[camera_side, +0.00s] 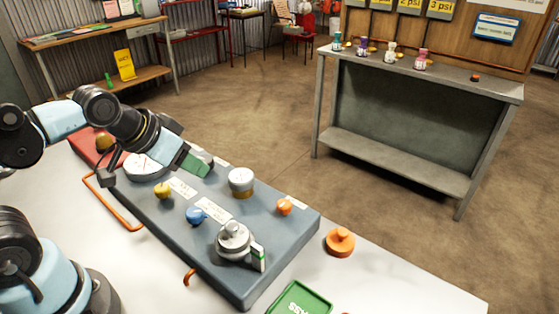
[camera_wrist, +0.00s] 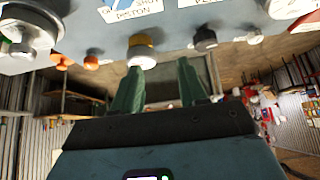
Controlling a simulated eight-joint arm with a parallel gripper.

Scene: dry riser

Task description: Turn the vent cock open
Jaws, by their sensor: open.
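My gripper (camera_side: 197,167) hangs low over the back part of the blue-grey panel (camera_side: 240,275) in the side view. In the wrist view its two green fingers stand apart, with nothing between them (camera_wrist: 158,72). A silver cylinder with a yellow base (camera_side: 240,180) stands right of the fingers; a similar one (camera_wrist: 142,50) shows near the left finger in the wrist view. A small orange knob (camera_side: 284,206), a blue knob (camera_side: 196,215) and a yellow knob (camera_side: 162,191) also stand on the panel. I cannot tell which fitting is the vent cock; the labels are mostly unreadable.
An orange knobbed piece (camera_side: 340,242) and a green tray (camera_side: 300,301) lie on the white table (camera_side: 410,297). An orange handle (camera_side: 125,220) runs along the panel's left edge.

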